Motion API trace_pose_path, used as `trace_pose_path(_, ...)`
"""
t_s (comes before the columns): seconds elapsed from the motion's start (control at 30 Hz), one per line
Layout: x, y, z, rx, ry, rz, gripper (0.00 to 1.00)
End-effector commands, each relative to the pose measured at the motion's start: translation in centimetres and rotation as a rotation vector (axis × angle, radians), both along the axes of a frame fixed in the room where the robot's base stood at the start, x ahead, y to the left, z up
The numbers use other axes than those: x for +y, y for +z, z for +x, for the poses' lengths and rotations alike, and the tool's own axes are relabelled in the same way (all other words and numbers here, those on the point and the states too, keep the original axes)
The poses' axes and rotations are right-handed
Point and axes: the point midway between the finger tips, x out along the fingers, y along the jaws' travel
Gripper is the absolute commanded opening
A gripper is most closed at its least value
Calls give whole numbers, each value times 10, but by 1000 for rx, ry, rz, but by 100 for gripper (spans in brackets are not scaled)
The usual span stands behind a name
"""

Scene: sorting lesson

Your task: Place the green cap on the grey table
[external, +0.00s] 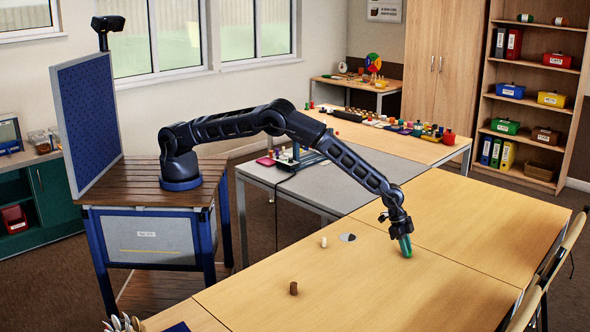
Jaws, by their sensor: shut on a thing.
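My gripper (401,230) points down over the wooden table (440,290) at the front right. It is shut on a green thing (406,247), which I take to be the green cap; its lower end is at or just above the tabletop, and I cannot tell whether it touches. The fingers are too small to make out clearly. The grey table (365,172) stands behind and to the left of my gripper, between the wooden tables, and its front part is bare.
A rack (298,158) stands at the grey table's left end. Several small coloured things crowd the back table (432,150). Chairs (545,280) stand at the right.

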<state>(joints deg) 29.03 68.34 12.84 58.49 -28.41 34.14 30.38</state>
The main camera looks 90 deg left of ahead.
Motion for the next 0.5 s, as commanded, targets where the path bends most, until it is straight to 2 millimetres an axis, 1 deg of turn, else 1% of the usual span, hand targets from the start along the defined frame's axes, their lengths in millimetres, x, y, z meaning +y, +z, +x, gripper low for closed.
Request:
trace_pose_path(0.13,0,15,1,-2,0,-1,0)
trace_pose_path(0.23,0,33,1,-2,0,-2,0)
trace_pose_path(0.37,0,65,1,-3,1,-3,0)
trace_pose_path(0.5,0,102,1,-3,1,-3,0)
